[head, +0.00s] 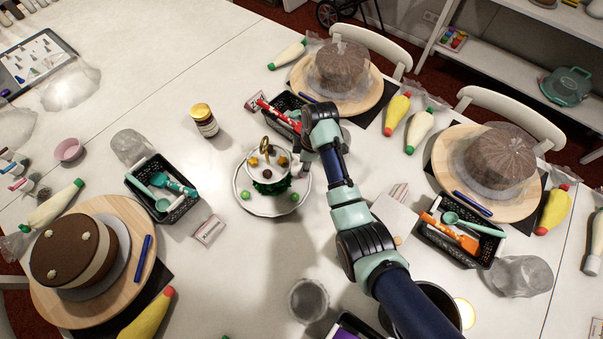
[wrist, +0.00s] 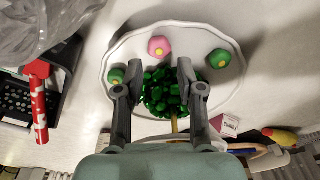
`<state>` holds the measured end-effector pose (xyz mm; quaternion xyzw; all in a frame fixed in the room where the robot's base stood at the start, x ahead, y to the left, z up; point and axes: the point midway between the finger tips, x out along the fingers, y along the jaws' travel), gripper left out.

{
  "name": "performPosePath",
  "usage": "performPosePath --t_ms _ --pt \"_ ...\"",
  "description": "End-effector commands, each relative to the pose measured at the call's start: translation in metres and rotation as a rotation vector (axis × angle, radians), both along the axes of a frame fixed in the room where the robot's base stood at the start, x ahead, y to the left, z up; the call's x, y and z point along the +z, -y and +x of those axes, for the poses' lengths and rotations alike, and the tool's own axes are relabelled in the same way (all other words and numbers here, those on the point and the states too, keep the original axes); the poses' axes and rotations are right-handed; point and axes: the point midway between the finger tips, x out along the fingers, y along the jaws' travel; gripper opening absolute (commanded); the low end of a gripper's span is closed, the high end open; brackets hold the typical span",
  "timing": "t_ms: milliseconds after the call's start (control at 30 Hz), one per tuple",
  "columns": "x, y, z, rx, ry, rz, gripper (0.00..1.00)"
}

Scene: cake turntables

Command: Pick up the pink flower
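The pink flower (wrist: 159,47) is a small round piece with a yellow centre, lying near the far rim of a white plate (wrist: 128,45) in the wrist view. I cannot make it out in the head view, where my arm covers part of the plate. My gripper (wrist: 160,93) is open, its two fingers wide apart on either side of a green leafy clump (wrist: 160,90). The pink flower is beyond the fingertips, not between them. In the head view my gripper (head: 303,162) is at the right side of the tiered stand.
Two green flowers (wrist: 220,58) (wrist: 116,76) lie on the same plate, one each side. The stand has a small upper tier (head: 268,160) with a gold handle (head: 266,143). A black basket (head: 285,103) is behind; a yellow-lidded jar (head: 204,120) stands left.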

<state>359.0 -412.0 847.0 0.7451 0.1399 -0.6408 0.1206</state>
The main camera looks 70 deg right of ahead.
Motion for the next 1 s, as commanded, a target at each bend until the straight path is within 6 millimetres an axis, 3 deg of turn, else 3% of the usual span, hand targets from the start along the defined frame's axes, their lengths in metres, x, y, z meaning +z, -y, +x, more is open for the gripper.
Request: performPosePath --t_ms 133,267,467,600,1000 --pt "-0.032 0.001 -0.001 -0.001 -0.002 0.002 0.38" --pt "-0.046 0.000 0.002 0.000 0.000 0.000 0.38" --pt "-0.045 0.000 0.003 0.000 0.000 0.000 0.36" --pt "-0.045 0.000 0.003 0.000 0.000 0.000 0.17" --pt "-0.040 0.000 0.003 0.000 0.000 -0.001 0.17"
